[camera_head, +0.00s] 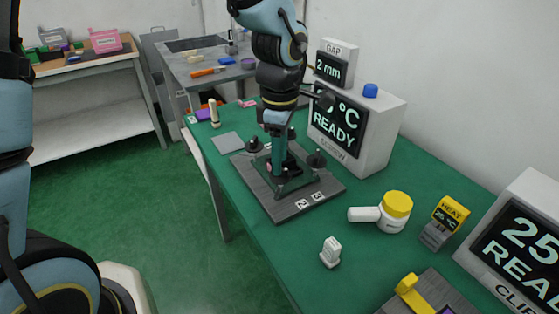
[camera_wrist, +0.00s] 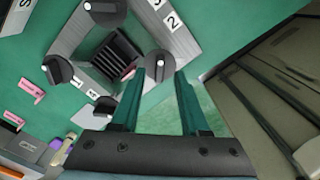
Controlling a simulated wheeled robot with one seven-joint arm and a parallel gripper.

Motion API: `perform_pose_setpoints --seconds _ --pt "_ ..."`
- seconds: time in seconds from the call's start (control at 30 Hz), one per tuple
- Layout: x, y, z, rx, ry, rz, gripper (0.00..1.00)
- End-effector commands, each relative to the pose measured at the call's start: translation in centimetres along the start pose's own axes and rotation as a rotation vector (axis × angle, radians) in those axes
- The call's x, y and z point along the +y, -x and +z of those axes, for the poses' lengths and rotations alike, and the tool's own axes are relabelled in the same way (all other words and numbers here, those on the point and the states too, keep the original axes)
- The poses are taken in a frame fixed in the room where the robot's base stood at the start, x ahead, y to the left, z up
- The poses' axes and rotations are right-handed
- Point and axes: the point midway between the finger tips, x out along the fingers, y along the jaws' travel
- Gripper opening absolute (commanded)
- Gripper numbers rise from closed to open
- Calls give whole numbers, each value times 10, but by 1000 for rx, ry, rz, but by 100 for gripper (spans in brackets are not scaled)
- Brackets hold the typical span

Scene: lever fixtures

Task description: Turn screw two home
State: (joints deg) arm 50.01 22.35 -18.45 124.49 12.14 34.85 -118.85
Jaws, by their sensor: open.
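A grey screw plate (camera_head: 327,183) lies on the green bench in the head view. Round black knobs stand near its corners, around a dark ribbed block (camera_wrist: 119,52). In the wrist view, the black knob (camera_wrist: 159,63) nearest the label 2 (camera_wrist: 173,21) has a pale pointer mark. My gripper (camera_wrist: 161,75) is open, its green fingers on either side of this knob in the picture. I cannot tell whether they touch it or how far above it they are. In the head view, my gripper (camera_head: 281,180) is over the near part of the plate and hides some of it.
A display box reading READY (camera_head: 340,125) stands close behind the plate. A yellow-lidded jar (camera_head: 396,207), a white switch-like piece (camera_head: 330,252) and a HEAT block (camera_head: 446,220) stand nearer. Another knob (camera_wrist: 60,70) is left in the wrist view.

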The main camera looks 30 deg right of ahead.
Motion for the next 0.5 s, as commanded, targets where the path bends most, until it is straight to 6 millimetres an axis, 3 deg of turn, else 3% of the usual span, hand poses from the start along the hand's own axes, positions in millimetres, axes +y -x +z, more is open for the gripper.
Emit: perform_pose_setpoints --seconds 0.2,0.5 --pt "0 -19 0 0 0 -1 45" --pt "0 -21 0 0 1 0 45"
